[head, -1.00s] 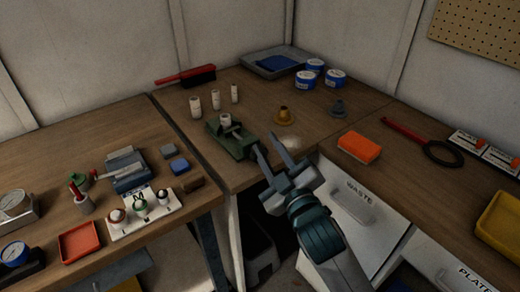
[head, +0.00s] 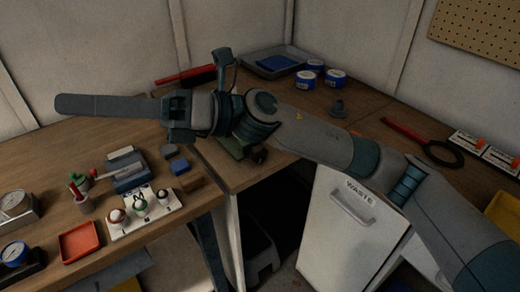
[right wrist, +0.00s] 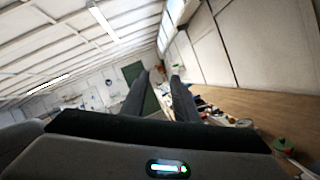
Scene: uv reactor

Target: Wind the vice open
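The green vice (head: 232,150) stands at the front edge of the back bench in the head view. My right arm hides most of it; a green part of its body and a dark round end (head: 260,157) show below the arm. Its jaws are hidden, so I cannot tell how wide they stand. My right gripper (head: 62,104) is raised in front of the vice and points left, away from it. In the right wrist view its two fingers (right wrist: 159,78) stand apart with nothing between them. My left gripper is not in view.
The left bench holds a blue-grey device (head: 128,172), a white board with knobs (head: 150,220), a red tray (head: 80,242) and gauges. Blue-and-white tins (head: 335,78), a grey tray (head: 275,62) and a magnifier-like tool (head: 440,152) lie on the back and right benches.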

